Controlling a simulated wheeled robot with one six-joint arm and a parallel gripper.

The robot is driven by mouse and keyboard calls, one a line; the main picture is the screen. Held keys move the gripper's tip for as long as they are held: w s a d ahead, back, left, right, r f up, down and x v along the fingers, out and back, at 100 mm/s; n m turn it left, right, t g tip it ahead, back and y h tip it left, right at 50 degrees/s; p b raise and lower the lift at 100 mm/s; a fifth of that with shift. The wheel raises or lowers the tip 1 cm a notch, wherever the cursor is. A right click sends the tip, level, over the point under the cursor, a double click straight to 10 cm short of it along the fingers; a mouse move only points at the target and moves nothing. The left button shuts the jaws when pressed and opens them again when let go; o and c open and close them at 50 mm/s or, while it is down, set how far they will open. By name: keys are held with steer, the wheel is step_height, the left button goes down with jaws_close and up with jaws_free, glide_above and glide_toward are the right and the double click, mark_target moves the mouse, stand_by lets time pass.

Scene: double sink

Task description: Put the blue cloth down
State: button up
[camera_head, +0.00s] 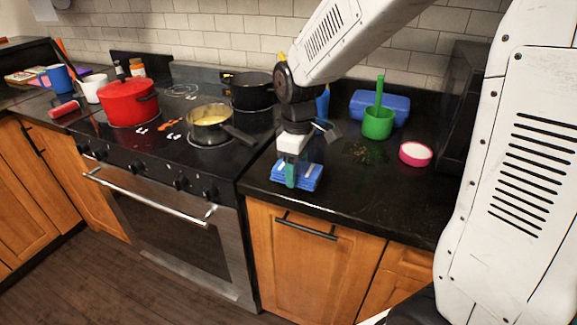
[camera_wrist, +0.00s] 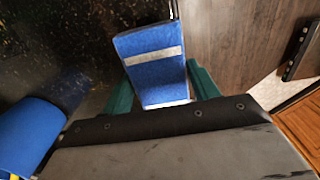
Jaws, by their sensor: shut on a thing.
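The blue cloth (camera_head: 309,180) is a folded pad with pale stripes at the front edge of the dark counter, right of the stove. My gripper (camera_head: 291,175) points down at it and is shut on it. In the wrist view the blue cloth (camera_wrist: 153,77) with a white band lies between the green fingers of my gripper (camera_wrist: 161,92). I cannot tell whether the cloth touches the counter or hangs just above it. Its near end is hidden by the gripper body.
The counter (camera_head: 365,200) is clear right of the cloth. Behind are a green ladle-like pot (camera_head: 378,122), a blue tub (camera_head: 395,105), a pink-rimmed bowl (camera_head: 415,154) and a blue bottle (camera_head: 323,103). The stove holds a red pot (camera_head: 128,103), a saucepan (camera_head: 207,132) and a black pot (camera_head: 252,95).

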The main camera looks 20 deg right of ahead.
steer(key=w, duration=0.5)
steer(key=shift+w+d+f, duration=0.2)
steer(key=shift+w+f, duration=0.1)
steer(key=shift+f, duration=1.75)
steer(key=shift+f, duration=0.1)
steer(key=o, duration=0.9)
